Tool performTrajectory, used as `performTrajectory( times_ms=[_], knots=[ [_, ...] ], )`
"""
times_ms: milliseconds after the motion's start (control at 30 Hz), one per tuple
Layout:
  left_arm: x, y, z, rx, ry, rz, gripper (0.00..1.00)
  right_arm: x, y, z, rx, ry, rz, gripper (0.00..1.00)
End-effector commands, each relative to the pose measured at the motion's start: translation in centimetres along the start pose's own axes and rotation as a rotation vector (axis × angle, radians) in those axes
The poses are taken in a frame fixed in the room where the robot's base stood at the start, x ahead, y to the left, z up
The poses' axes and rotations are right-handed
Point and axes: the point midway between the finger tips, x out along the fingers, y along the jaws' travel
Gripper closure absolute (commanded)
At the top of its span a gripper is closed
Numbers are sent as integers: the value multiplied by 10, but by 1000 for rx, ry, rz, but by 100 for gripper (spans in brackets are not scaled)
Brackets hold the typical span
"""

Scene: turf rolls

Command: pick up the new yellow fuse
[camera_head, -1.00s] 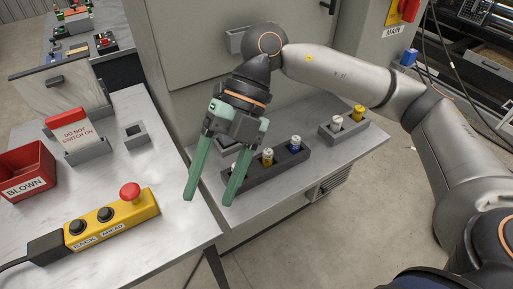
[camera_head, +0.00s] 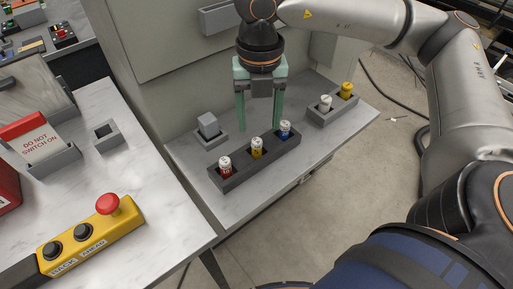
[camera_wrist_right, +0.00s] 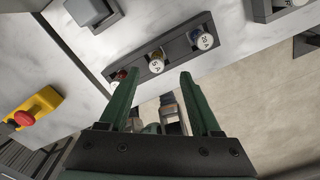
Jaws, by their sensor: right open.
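A second yellow fuse (camera_head: 346,91) stands in a smaller rack (camera_head: 326,117) further right. My right gripper (camera_head: 260,124) is open and empty, fingers pointing down around the long rack's far side. My left gripper is out of view.
A white-capped fuse (camera_head: 325,103) shares the smaller rack. A grey block in a holder (camera_head: 208,125) stands left of the gripper, near the cabinet (camera_head: 165,60). The left table carries a yellow button box (camera_head: 92,236) and a "do not switch on" sign (camera_head: 42,143).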

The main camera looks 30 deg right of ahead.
Motion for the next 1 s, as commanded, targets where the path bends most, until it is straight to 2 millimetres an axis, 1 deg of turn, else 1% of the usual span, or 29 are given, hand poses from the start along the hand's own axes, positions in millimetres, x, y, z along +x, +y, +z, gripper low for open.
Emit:
performTrajectory(
  times_ms=[133,300,400,500,700,1000],
  knots=[
    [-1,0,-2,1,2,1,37,13,1,-2,-2,2,-2,36],
    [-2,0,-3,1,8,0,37,40,4,-4,-1,4,-2,36],
    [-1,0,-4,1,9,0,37,50,4,-3,-2,3,-1,36],
    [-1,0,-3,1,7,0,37,54,4,-3,-3,3,1,36],
    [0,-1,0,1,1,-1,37,54,4,-3,-2,2,1,37],
    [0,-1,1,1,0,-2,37,54,4,-3,-2,2,1,70]
  ],
)
